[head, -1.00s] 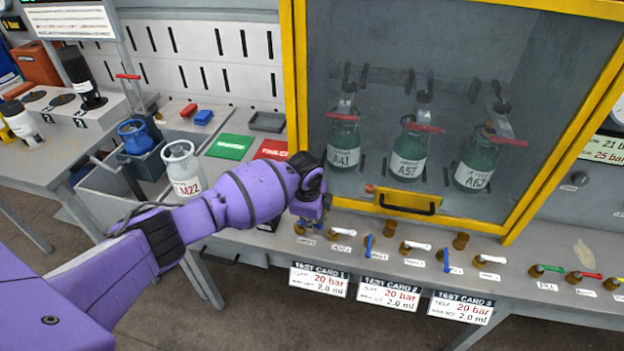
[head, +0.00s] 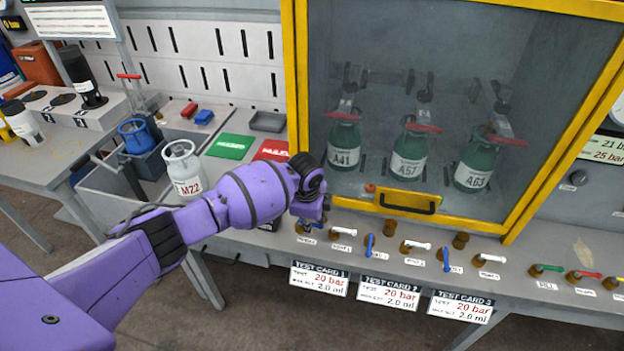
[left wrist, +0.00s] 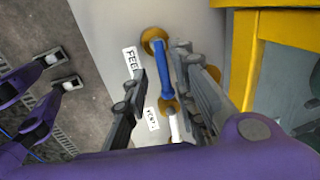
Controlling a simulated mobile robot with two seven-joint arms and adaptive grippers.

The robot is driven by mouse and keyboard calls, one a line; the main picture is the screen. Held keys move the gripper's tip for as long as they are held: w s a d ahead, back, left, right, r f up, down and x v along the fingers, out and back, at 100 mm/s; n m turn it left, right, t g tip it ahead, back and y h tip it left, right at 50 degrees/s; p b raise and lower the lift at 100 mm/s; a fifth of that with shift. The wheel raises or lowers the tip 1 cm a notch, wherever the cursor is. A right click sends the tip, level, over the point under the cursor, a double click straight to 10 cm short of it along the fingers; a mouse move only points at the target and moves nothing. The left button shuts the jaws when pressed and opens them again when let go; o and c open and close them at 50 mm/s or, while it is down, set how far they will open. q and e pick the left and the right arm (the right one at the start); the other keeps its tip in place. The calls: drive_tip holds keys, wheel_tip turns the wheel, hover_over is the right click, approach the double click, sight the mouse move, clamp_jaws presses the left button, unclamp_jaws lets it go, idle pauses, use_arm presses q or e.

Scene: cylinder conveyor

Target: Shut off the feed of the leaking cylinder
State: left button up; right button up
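Three green cylinders stand behind the chamber window: A41 (head: 344,143), A57 (head: 408,158) and A63 (head: 474,168). I see no clear sign of which one leaks. Blue feed handles show on the bench front below: the middle one (head: 369,245) and the right one (head: 446,260). My left gripper (head: 309,222) is low over the leftmost valves and hides part of them. In the left wrist view, its open fingers (left wrist: 164,92) have a blue feed handle (left wrist: 163,68) between them, beside a FEED label (left wrist: 131,62). Contact cannot be told. My right gripper is not in view.
White vent handles (head: 415,246) alternate with the feed handles. The yellow-framed chamber door (head: 297,80) is closed just above. Test cards (head: 388,294) hang from the bench front. More valves (head: 580,276) sit at the right.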

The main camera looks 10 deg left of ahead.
use_arm(q)
drive_tip(key=shift+w+d+r, duration=0.1)
drive_tip(key=shift+r, duration=0.05)
drive_tip(key=shift+r, duration=0.2)
wheel_tip(320, 180, up, 11)
drive_tip(key=s, duration=0.2)
drive_tip(key=shift+s, duration=0.2)
